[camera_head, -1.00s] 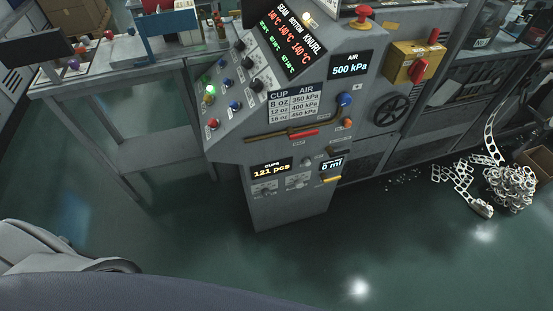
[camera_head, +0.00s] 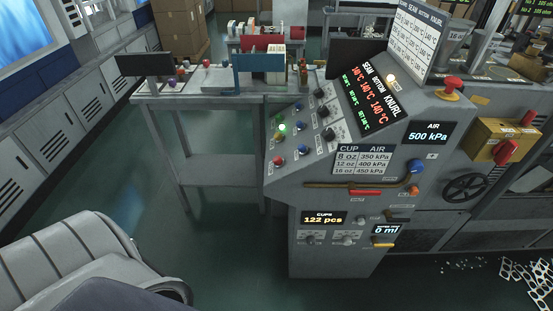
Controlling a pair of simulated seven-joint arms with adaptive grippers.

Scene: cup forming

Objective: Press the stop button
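A grey control panel (camera_head: 330,190) stands right of centre with several small coloured buttons and knobs on its sloped left face. A small red button (camera_head: 277,160) sits at the lower left of that face, below a lit green button (camera_head: 282,128). A larger red mushroom button (camera_head: 453,83) on a yellow base stands on top of the console at right. The labels by the buttons are too small to read, so I cannot tell from text which one is stop. Neither of my grippers is in view.
A grey side table (camera_head: 200,93) with a dark monitor (camera_head: 145,64) joins the panel on the left. A yellow box with a red knob (camera_head: 504,151) and a black handwheel (camera_head: 464,188) are at right. The green floor in front is mostly clear.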

